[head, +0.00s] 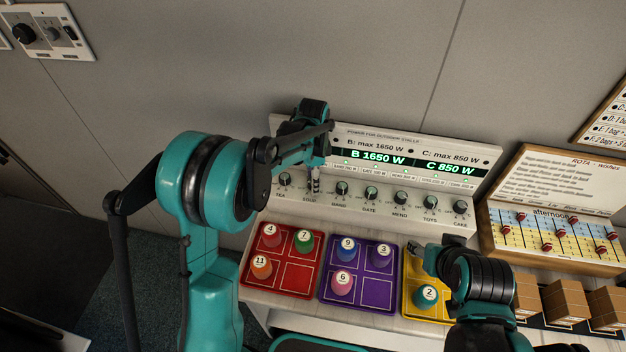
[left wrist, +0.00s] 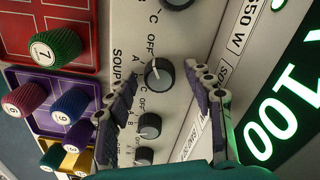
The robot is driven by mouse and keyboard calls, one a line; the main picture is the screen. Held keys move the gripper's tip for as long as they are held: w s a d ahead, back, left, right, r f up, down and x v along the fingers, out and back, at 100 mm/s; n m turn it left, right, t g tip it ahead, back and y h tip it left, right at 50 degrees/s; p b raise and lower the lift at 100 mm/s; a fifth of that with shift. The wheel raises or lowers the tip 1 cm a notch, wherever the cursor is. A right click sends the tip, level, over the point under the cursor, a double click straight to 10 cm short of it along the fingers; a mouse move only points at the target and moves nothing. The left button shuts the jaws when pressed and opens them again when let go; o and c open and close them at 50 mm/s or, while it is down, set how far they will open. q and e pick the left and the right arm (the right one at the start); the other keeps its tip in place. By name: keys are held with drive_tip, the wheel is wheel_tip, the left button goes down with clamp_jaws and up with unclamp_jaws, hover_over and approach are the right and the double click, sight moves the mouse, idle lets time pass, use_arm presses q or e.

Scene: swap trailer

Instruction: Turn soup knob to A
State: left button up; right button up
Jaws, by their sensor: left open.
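The soup knob (left wrist: 158,74) is a dark round knob with a pale pointer mark, beside the printed word SOUP in the left wrist view. The letters around it include OFF, A and C; which one the pointer meets is hard to tell. My left gripper (left wrist: 163,80) is open, one finger on each side of the knob in the picture; contact is not clear.
The panel (head: 460,154) has a row of knobs, with the tea knob (head: 284,179) and band knob (head: 341,188) close beside soup. Red (head: 262,281), purple (head: 373,297) and yellow (head: 411,309) trays with numbered pegs lie in front. A rota board (head: 560,180) stands at right.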

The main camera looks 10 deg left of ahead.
use_arm(q)
drive_tip(key=c, duration=1.2)
drive_tip(key=shift+o, duration=0.2)
drive_tip(key=shift+n, duration=0.3)
drive_tip(key=n, duration=0.3)
drive_tip(key=shift+n, duration=2.1)
